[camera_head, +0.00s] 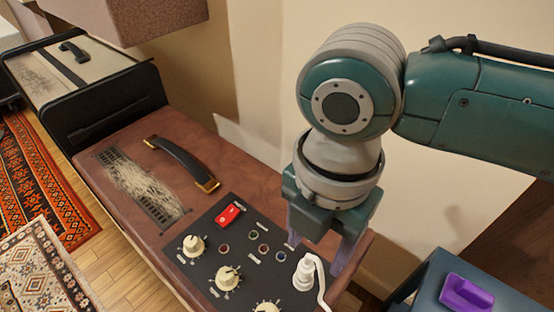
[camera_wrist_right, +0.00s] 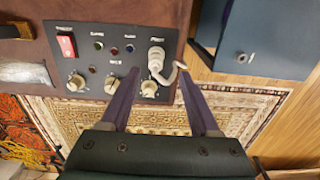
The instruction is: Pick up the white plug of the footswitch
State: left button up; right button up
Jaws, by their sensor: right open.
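The white plug (camera_head: 305,272) stands upright on the dark control panel of the brown amp, at the panel's right end. Its white cord bends away from it. In the right wrist view the plug (camera_wrist_right: 156,62) shows between the tips of my fingers, near the panel edge. My right gripper (camera_head: 318,256) points down over the panel and is open, with purple fingers spread on either side of the plug. I cannot tell how far down the fingers reach around it. In the right wrist view the open gripper (camera_wrist_right: 158,72) holds nothing. My left gripper is out of view.
The brown amp (camera_head: 125,140) has a black handle (camera_head: 182,162), several cream knobs and a red switch (camera_head: 229,215). A blue box (camera_head: 425,290) with a purple object (camera_head: 466,293) stands at the right. A wall is close behind the amp. Patterned rugs lie on the floor.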

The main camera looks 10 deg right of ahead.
aim_at(308, 262)
jog(key=f+b, duration=0.2)
jog(key=f, duration=0.1)
jog(key=f+b, duration=0.1)
jog(key=f, duration=0.1)
jog(key=shift+w+a+f, duration=0.1)
jog(key=shift+a+f, duration=0.1)
jog(key=shift+a, duration=0.1)
jog(key=shift+f, duration=0.5)
jog(key=shift+r, duration=0.1)
jog(key=shift+c, duration=0.4)
grip_shut()
